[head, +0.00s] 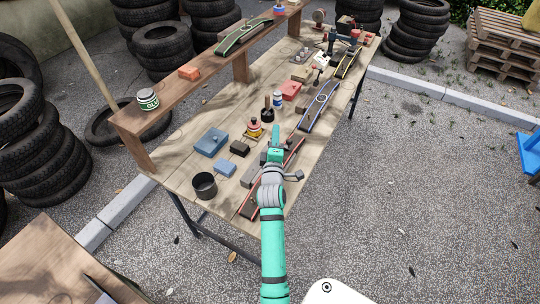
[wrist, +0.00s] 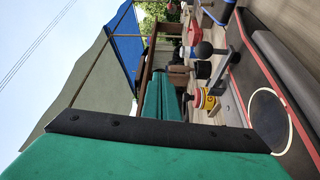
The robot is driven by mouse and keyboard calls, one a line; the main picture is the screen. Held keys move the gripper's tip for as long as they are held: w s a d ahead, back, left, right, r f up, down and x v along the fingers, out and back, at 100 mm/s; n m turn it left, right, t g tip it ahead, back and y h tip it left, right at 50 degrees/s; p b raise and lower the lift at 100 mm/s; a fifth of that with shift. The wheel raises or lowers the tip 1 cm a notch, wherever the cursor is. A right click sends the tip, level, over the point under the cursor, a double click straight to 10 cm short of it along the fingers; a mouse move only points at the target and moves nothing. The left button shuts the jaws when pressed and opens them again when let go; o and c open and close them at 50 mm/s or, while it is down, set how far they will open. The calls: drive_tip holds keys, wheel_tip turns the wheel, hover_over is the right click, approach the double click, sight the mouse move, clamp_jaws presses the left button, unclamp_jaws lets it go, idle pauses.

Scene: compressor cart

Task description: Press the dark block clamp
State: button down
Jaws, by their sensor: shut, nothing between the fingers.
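My green gripper (head: 275,130) is shut and empty above the front right part of the workbench (head: 180,173). It also shows in the wrist view (wrist: 183,102). A small dark block (head: 239,148) lies left of it, and a black piece with an upright stem (head: 267,114) stands just beyond it. I cannot tell which of these, if either, is the dark block clamp. A long dark board with red edges (head: 249,207) lies partly hidden under my arm.
A blue box (head: 211,141), a smaller blue block (head: 225,168) and a dark cup (head: 204,186) are on the left of the bench. A yellow-and-red can (head: 254,128) stands close left of my gripper. A blue-edged board (head: 319,105) lies beyond. A raised shelf (head: 210,75) runs along the far side.

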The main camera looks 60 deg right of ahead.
drive_tip(key=s+a+f, duration=0.1)
drive_tip(key=a, duration=0.2)
drive_tip(key=s+a+f, duration=0.1)
drive_tip(key=a, duration=0.2)
drive_tip(key=s+a+f, duration=0.1)
drive_tip(key=a, duration=0.2)
drive_tip(key=shift+f, duration=0.2)
idle(0.4)
